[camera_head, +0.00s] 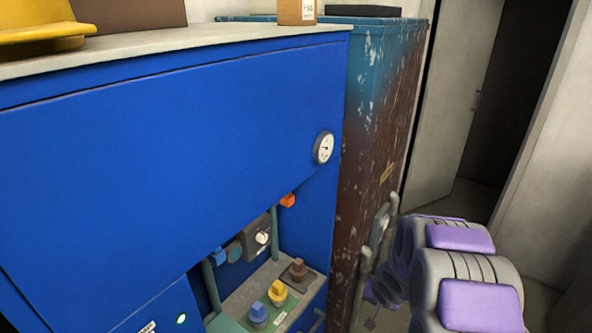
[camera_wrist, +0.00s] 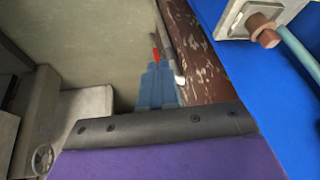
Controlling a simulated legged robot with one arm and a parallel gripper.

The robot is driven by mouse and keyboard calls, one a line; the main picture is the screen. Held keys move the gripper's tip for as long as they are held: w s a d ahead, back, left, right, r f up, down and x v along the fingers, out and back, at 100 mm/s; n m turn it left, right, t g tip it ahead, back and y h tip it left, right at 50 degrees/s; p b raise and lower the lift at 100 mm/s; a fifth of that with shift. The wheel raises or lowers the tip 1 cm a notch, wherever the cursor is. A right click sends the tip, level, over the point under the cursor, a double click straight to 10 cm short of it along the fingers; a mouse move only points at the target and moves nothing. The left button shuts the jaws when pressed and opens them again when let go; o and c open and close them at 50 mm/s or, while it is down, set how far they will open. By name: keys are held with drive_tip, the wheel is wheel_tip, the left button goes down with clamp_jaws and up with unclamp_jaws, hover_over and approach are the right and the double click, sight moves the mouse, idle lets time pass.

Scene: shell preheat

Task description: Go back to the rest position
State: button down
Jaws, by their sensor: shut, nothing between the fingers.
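My gripper (camera_wrist: 158,76) shows in the wrist view as narrow blue-grey fingers beyond a dark bar and a purple body. The fingers are together, with nothing held between them. A small red patch shows near their tip; I cannot tell what it belongs to. In the head view my arm, grey with purple pads, is at the lower right, beside the rusty cabinet (camera_head: 375,130). The gripper end there is small and partly hidden. It is apart from the knobs of the blue cabinet (camera_head: 170,150).
The blue cabinet's recess holds a blue knob (camera_head: 258,314), a yellow knob (camera_head: 277,292) and a brown knob (camera_head: 298,270). An orange knob (camera_head: 287,200) and a round gauge (camera_head: 323,147) are above. A yellow helmet (camera_head: 40,25) lies on top. A dark doorway (camera_head: 508,100) opens at right.

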drive_tip(key=s+a+r+n+g+h, duration=0.1)
drive_tip(key=s+a+r+g+h, duration=0.15)
drive_tip(key=s+r, duration=1.35)
drive_tip(key=s+a+r+n+g+y, duration=0.1)
drive_tip(key=s+a+r, duration=0.1)
drive_tip(key=s, duration=0.5)
drive_tip(key=s+a+r+n+g+y, duration=0.1)
drive_tip(key=s+a+r+g, duration=0.1)
drive_tip(key=s, duration=0.6)
drive_tip(key=s+a+r+n+g+y, duration=0.1)
drive_tip(key=s+a+r, duration=0.1)
drive_tip(key=s, duration=0.6)
drive_tip(key=shift+a+r, duration=0.3)
drive_tip(key=shift+a, duration=0.15)
drive_tip(key=shift+s+a, duration=0.1)
drive_tip(key=shift+a, duration=0.15)
